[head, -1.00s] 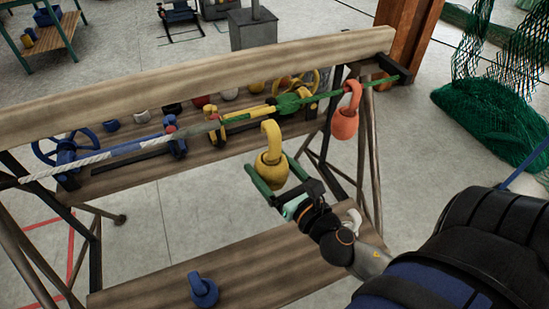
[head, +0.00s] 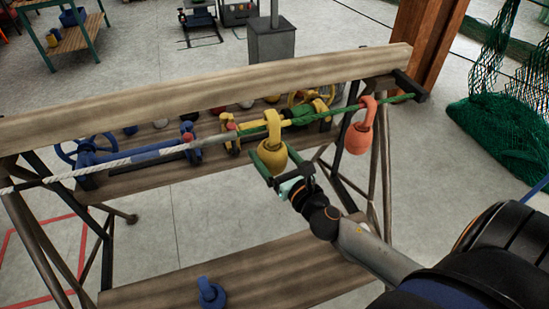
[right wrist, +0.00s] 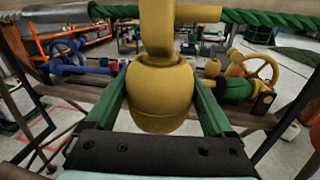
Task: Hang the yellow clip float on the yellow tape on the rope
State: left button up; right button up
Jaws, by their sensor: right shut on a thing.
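The yellow clip float (head: 271,157) is upright in my right gripper (head: 272,153), its green fingers on either side of the body. Its hook rises to the rope (head: 335,111). In the right wrist view the float (right wrist: 157,95) fills the middle, and its hook crosses in front of the rope (right wrist: 270,19). The yellow tape (right wrist: 197,13) shows just right of the hook. The hook's top is cut off there, so I cannot tell whether it is over the rope. My left gripper is not in view.
An orange clip float (head: 358,139) hangs on the rope to the right. A blue clip float (head: 211,294) rests on the lower plank (head: 250,270). A wooden beam (head: 200,97) runs behind the rope. Blue and yellow wheel fittings sit on the shelf behind.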

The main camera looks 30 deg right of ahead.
jog(key=shift+w+d, duration=0.15)
jog(key=shift+w, duration=0.6)
jog(key=shift+w+f+b, duration=0.15)
jog(key=shift+f+b, duration=0.2)
jog(key=shift+f, duration=0.05)
jog(key=shift+f+b, duration=0.9)
jog(key=shift+f, duration=0.1)
jog(key=o, duration=1.1)
jog(key=shift+o, duration=0.2)
jog(key=s+b, duration=0.3)
jog(key=s, duration=0.9)
jog(key=shift+s+a, duration=0.2)
jog(key=shift+s, duration=0.1)
